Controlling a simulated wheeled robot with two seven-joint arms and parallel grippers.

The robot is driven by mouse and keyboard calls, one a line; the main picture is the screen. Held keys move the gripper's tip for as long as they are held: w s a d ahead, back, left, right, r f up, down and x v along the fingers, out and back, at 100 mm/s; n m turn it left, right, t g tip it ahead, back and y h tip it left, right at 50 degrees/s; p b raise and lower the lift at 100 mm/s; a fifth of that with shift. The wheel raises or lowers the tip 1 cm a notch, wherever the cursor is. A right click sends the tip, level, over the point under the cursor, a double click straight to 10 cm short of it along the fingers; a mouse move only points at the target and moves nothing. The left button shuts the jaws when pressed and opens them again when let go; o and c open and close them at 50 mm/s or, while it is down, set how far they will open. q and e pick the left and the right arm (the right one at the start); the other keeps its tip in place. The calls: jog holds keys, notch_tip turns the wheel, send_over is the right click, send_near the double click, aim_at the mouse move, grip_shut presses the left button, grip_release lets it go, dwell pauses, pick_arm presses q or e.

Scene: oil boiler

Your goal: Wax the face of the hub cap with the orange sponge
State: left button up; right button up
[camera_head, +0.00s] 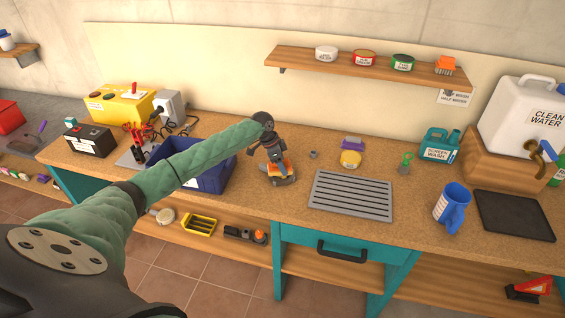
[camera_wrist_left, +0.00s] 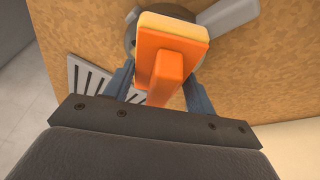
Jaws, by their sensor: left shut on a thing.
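My left gripper (camera_head: 275,160) is shut on the orange sponge (camera_head: 278,169), low over the counter right of the blue bin. In the left wrist view, the sponge (camera_wrist_left: 165,58) is an orange block with a cream layer and an orange grip between my left fingers (camera_wrist_left: 160,95). A grey round thing, seemingly the hub cap (camera_head: 285,182), lies under the sponge on the counter. It is mostly hidden, and its grey edge shows behind the sponge in the left wrist view (camera_wrist_left: 131,30). I cannot tell whether sponge and cap touch. My right gripper is not in view.
A blue bin (camera_head: 214,178) stands left of the gripper, and a grey slatted grate (camera_head: 350,195) lies right. A yellow tin (camera_head: 350,159) and small grey piece (camera_head: 313,154) are behind. A blue jug (camera_head: 452,207) stands farther right. A shelf (camera_head: 366,66) hangs above.

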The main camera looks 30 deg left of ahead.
pick_arm(q)
jog(key=shift+s+p, duration=0.3)
jog(key=shift+s, duration=0.4)
jog(key=shift+w+b, duration=0.4)
jog(key=shift+w, duration=0.8)
jog(key=shift+s+p, duration=0.25)
jog(key=shift+p, duration=0.05)
jog(key=shift+s, duration=0.35)
jog(key=shift+r, duration=0.1)
jog(key=shift+r+p, duration=2.45)
jog(key=shift+r, duration=1)
